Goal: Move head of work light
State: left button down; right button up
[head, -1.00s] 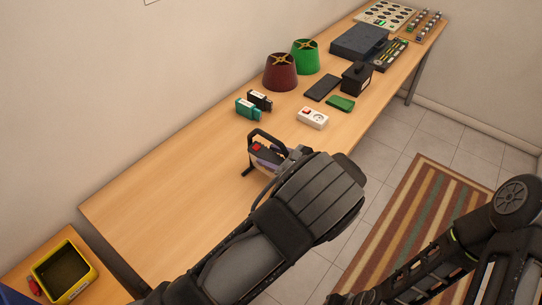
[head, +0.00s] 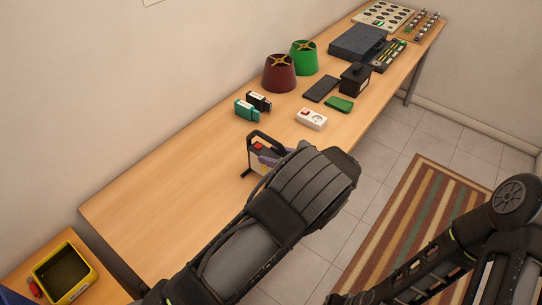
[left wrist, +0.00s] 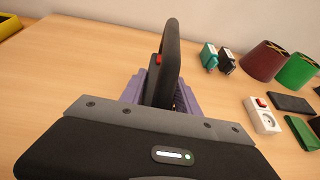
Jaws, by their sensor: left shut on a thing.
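The work light (head: 252,155) stands on the desk near its front edge, with a black frame and a red button. Its top part also shows in the left wrist view (left wrist: 171,50), edge-on and upright. My left gripper (head: 272,158) reaches it from the front right and is shut on the light's head. In the left wrist view its purple fingers (left wrist: 158,92) lie on both sides of the light. My left wrist hides the lower part of the light and most of the grip. My right arm shows at the lower right, but its gripper is not visible.
A white power socket (head: 312,118), teal box (head: 247,110) and black box (head: 260,99) lie beyond the light. Red (head: 280,74) and green (head: 304,58) lampshades stand farther back. A yellow bin (head: 63,273) is at lower left. The desk's left part is clear.

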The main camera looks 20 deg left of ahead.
pick_arm(q)
jog(key=c, duration=0.9)
grip_release()
jog(key=b+v, duration=0.1)
jog(key=v, duration=0.6)
jog(key=shift+d+b, duration=0.1)
jog(key=shift+b, duration=0.25)
jog(key=shift+s+d+r, duration=0.15)
jog(key=shift+d+r, duration=0.05)
jog(key=shift+d, duration=0.05)
